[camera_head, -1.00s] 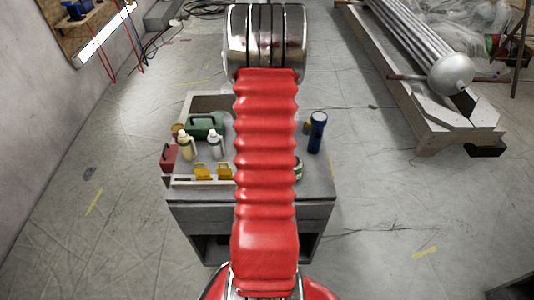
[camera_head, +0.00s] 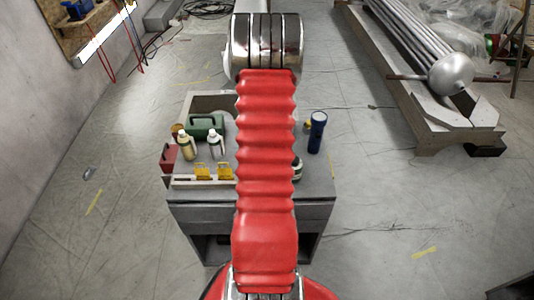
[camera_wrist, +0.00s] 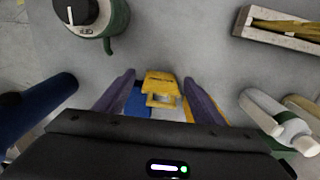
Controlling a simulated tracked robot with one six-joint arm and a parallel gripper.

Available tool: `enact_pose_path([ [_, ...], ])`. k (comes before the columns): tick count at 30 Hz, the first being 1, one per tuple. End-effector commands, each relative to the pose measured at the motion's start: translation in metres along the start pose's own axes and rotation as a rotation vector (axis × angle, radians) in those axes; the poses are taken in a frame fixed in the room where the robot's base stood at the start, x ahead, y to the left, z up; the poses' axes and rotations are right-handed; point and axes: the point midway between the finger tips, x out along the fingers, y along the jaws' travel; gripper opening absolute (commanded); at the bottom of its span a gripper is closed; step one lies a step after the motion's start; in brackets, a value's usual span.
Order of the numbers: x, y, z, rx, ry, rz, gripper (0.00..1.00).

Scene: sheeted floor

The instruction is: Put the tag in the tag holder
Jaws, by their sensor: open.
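In the wrist view a yellow tag-like piece (camera_wrist: 160,84) with a gap in it lies between the two purple fingers of my open gripper (camera_wrist: 158,88). Blue and white surfaces show just below it, partly hidden by the gripper body. I cannot tell whether either finger touches the piece. The likely tag holder (camera_wrist: 243,22), a narrow pale box with yellow pieces in it, is at the upper right. In the head view this holder (camera_head: 188,182) lies along the bench's near left edge with two yellow tags (camera_head: 213,172). My arm hides the gripper there.
On the grey bench (camera_head: 315,185) stand two bottles (camera_head: 187,146), a green case (camera_head: 205,126), a red item (camera_head: 168,160) and a dark blue flashlight (camera_head: 316,133). The flashlight (camera_wrist: 38,108) is left of the gripper, a green-and-white dial object (camera_wrist: 92,18) upper left, bottles (camera_wrist: 275,122) right.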

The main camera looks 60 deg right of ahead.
Motion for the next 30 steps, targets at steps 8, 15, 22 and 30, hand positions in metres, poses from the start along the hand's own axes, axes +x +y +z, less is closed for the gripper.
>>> enact_pose_path([
  [8,-0.0006,-0.0001,-0.0002,0.000,0.001,0.000,0.62],
  [15,-0.0007,-0.0002,-0.0002,0.000,0.001,0.000,0.56],
  [22,-0.0008,-0.0003,-0.0003,-0.001,0.001,0.000,0.40],
  [30,-0.0007,-0.0004,-0.0002,-0.001,0.001,0.000,0.21],
])
